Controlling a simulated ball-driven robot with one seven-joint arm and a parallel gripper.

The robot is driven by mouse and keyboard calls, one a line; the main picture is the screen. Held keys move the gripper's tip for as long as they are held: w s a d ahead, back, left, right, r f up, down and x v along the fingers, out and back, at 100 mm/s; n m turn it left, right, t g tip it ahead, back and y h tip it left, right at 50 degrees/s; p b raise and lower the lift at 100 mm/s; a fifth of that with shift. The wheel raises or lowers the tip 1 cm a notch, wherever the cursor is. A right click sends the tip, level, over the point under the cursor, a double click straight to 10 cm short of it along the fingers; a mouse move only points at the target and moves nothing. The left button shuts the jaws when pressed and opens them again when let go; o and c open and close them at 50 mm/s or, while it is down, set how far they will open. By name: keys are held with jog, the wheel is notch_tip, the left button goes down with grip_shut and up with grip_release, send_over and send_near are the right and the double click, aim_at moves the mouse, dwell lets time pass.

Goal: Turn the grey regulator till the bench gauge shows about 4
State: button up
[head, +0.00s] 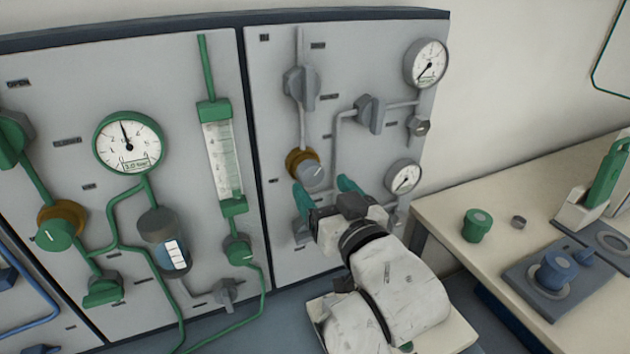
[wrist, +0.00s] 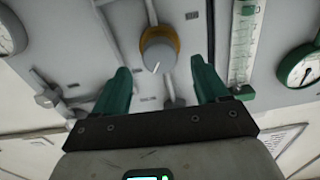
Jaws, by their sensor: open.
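The grey regulator (head: 312,172) is a round knob with a white mark and an orange-brown collar, on the right panel. In the wrist view the knob (wrist: 158,56) lies between and beyond my fingertips. My gripper (head: 325,190) is open, its green fingers (wrist: 161,78) pointing at the panel, with a gap to the knob. Two grey-rimmed gauges sit on this panel, an upper one (head: 427,63) and a lower one (head: 403,177). Both needles point down-left, near the low end. Their labels are too small to read, so I cannot tell which is the bench gauge.
Grey valve handles (head: 301,88) and (head: 370,114) stick out above the regulator. The left panel has a green gauge (head: 128,143), green pipes and a flow tube (head: 222,160). At right a bench (head: 455,215) holds a green cup (head: 476,226) and a blue-lidded pot (head: 556,270).

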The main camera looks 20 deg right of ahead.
jog(key=shift+s, duration=2.7)
jog(key=shift+f+b, duration=0.1)
jog(key=shift+b, duration=0.2)
jog(key=s+d+f+g, duration=0.2)
jog(key=s+f+g, duration=0.1)
jog(key=f, duration=0.5)
jog(key=s+d+f+g, duration=0.2)
jog(key=s+f+g, duration=0.15)
jog(key=f, duration=0.45)
jog(key=s+d+f+g, duration=0.2)
jog(key=s+f+g, duration=0.1)
jog(key=f, duration=0.4)
jog(key=s+d+f+g, duration=0.1)
jog(key=s+f+g, duration=0.2)
jog(key=s+f, duration=0.3)
jog(key=s+f+g, duration=0.4)
jog(key=s+f, duration=0.2)
jog(key=s, duration=0.5)
jog(key=shift+d, duration=0.4)
jog(key=shift+g, duration=0.25)
